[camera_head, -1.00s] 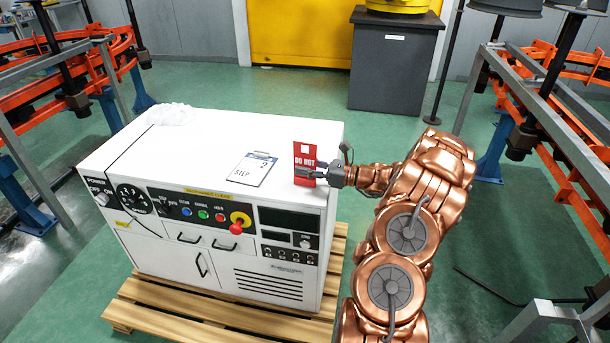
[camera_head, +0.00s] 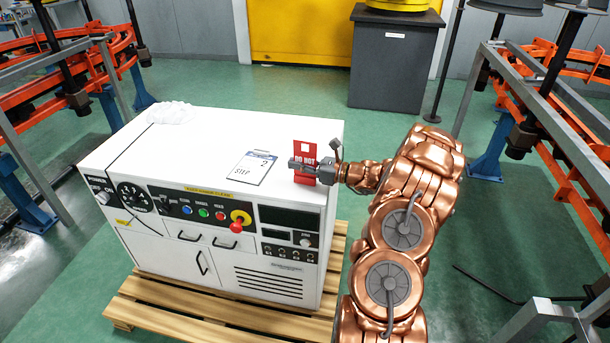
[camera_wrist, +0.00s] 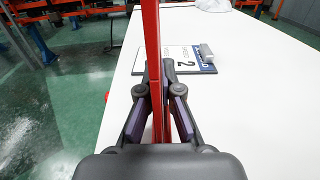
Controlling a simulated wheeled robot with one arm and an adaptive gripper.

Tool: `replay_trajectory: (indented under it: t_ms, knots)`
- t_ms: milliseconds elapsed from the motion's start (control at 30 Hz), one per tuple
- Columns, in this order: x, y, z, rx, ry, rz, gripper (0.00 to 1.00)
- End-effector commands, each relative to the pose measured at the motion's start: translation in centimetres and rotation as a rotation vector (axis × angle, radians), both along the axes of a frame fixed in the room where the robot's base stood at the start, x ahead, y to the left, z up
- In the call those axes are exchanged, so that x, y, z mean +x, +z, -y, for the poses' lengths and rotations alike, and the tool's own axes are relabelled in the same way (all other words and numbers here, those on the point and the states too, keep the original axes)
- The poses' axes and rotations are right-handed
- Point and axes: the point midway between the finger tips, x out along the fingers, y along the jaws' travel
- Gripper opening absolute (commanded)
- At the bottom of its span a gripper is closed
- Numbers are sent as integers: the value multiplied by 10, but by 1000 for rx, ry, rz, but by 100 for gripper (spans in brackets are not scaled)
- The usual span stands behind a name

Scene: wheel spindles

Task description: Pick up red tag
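The red tag (camera_head: 305,148) is a thin upright plate with white "DO NOT" lettering. It stands at the right end of the white cabinet's top. In the wrist view the tag (camera_wrist: 152,30) shows edge-on as a tall red strip between my gripper's fingers. My gripper (camera_head: 303,164) reaches in from the right, across the tag's middle and hiding part of its face. In the wrist view the fingers of my gripper (camera_wrist: 161,66) lean in close on both sides of the tag and look shut on it. The tag's foot is partly hidden.
The white cabinet (camera_head: 215,135) has knobs, buttons and a red emergency stop (camera_head: 238,226) on its front. A clear crumpled item (camera_head: 172,113) lies at the back left. Orange racks flank the cabinet.

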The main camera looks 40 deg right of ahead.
Motion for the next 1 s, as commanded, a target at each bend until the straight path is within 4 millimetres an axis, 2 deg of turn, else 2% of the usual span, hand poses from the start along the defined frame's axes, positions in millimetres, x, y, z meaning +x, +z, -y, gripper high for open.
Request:
replay_trajectory:
  t_ms: [467,667,867,1000]
  knots:
    - [0,2,0,0,0,1,0]
    - [0,15,0,0,-1,2,0]
    - [0,37,0,-1,1,5,0]
    - [-10,38,-11,2,-2,3,0]
